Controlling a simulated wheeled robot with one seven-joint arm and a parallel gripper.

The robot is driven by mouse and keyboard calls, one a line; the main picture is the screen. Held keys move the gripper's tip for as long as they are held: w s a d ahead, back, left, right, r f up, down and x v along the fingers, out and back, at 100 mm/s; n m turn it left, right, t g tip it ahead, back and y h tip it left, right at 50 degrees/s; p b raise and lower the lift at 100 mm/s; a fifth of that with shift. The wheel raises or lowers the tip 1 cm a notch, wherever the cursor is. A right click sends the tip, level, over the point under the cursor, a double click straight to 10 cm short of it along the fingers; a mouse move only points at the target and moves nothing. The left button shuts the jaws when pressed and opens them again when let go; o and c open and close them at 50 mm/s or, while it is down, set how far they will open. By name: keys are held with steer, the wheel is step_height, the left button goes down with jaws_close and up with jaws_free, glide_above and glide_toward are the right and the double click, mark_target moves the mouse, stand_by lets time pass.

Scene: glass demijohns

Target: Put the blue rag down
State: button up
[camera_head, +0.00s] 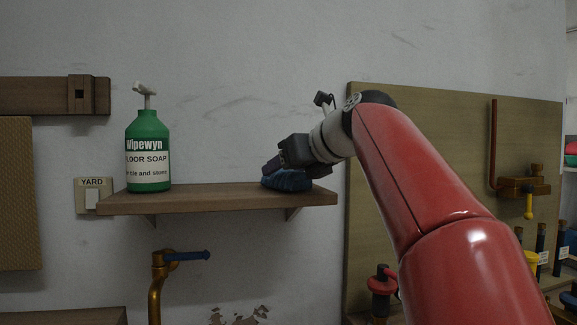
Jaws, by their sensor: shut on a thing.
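The blue rag (290,182) is a crumpled dark blue bundle at the right end of the wooden wall shelf (215,197). It appears to touch the shelf top, though its underside is hard to make out. My gripper (272,168) reaches in from the right at the end of my red arm and is shut on the rag. The fingers lie over the rag's upper left side, and the gripper body hides part of its top.
A green floor soap pump bottle (148,150) stands upright on the shelf's left part. The shelf between bottle and rag is bare. A brass tap (160,262) with a blue lever is below. A wooden board (440,130) with pipe fittings is at right.

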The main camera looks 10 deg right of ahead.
steer(key=shift+f, duration=0.25)
steer(key=o, duration=1.1)
steer(key=shift+r, duration=0.1)
